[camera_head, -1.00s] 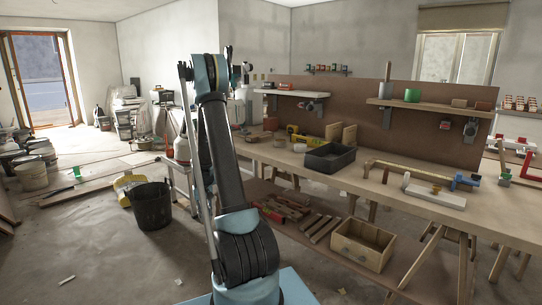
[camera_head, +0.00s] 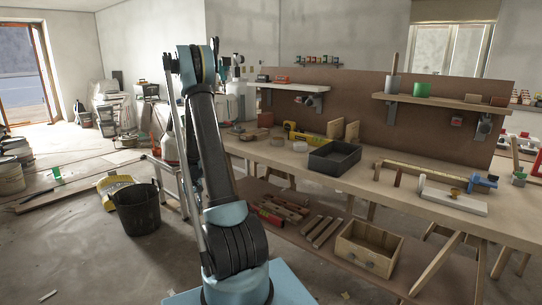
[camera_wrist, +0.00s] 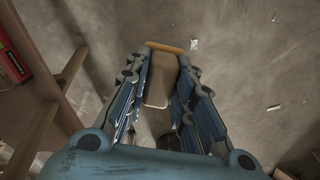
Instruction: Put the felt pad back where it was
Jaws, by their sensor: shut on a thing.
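My gripper (camera_wrist: 160,88) shows in the wrist view, its ribbed fingers closed around a flat brownish-grey piece with rounded corners, which I take to be the felt pad (camera_wrist: 158,82). A tan-orange strip (camera_wrist: 165,47) lies across its far end at the fingertips; I cannot tell whether it is part of the same piece. Bare floor shows below the gripper. In the head view my arm stands upright left of the workbench (camera_head: 290,160), and the gripper and pad cannot be made out there.
The bench carries a black tray (camera_head: 334,158), a yellow level (camera_head: 303,137) and a white board (camera_head: 452,196). Two shelves (camera_head: 440,104) hang on the brown back panel. A wooden crate (camera_head: 366,250) is on the lower shelf. A black bucket (camera_head: 137,212) stands on the floor at left.

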